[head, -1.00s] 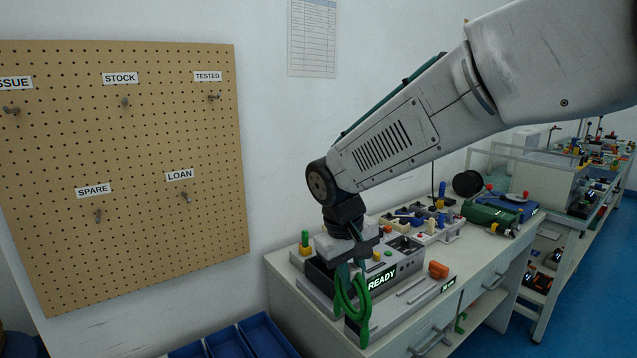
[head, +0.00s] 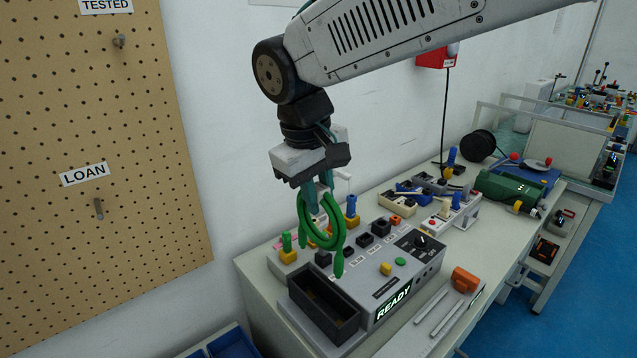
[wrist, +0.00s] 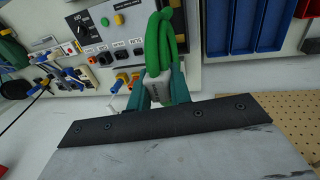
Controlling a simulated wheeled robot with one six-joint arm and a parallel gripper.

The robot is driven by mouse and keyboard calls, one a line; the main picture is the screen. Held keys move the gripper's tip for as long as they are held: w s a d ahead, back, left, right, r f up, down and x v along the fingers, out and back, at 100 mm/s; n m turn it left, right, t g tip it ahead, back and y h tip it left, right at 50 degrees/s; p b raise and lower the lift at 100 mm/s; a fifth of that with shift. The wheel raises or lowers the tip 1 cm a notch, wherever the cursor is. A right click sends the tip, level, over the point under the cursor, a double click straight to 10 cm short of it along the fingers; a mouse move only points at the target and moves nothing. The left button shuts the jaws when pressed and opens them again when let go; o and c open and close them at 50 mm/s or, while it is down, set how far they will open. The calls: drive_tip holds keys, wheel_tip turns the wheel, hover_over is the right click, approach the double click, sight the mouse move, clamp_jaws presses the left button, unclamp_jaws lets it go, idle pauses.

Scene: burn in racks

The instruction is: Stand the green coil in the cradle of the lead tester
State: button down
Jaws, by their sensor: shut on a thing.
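My gripper (head: 318,190) points down and is shut on the top of the green coil (head: 322,236), a looped lead with its ends hanging. In the wrist view, the coil (wrist: 158,45) hangs from a pale piece between my fingers (wrist: 162,88). The lead tester (head: 412,290) is a grey box with a lit READY display. An open dark trough (head: 322,318) at its left end looks like the cradle and appears empty. The coil hangs above and behind this trough, in front of the tester's sockets; its exact height is unclear.
Yellow and green posts (head: 288,250) stand at the tester's back left, and a blue-topped one (head: 351,211) beside the coil. An orange piece (head: 464,280) lies at the front right. The pegboard (head: 90,190) is on the wall at left. Blue bins (head: 222,345) sit below it.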

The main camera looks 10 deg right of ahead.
sight(316, 240)
drive_tip(key=shift+d+f, duration=0.15)
drive_tip(key=shift+f, duration=2.45)
wheel_tip(316, 240, down, 8)
drive_tip(key=shift+f, duration=0.5)
drive_tip(key=c, duration=1.2)
unclamp_jaws()
drive_tip(key=r, duration=0.2)
drive_tip(key=a+r, duration=0.1)
drive_tip(key=r, duration=0.2)
drive_tip(key=s+r, duration=0.1)
drive_tip(key=r, duration=0.1)
drive_tip(key=shift+a+r, duration=0.15)
drive_tip(key=shift+r, duration=0.2)
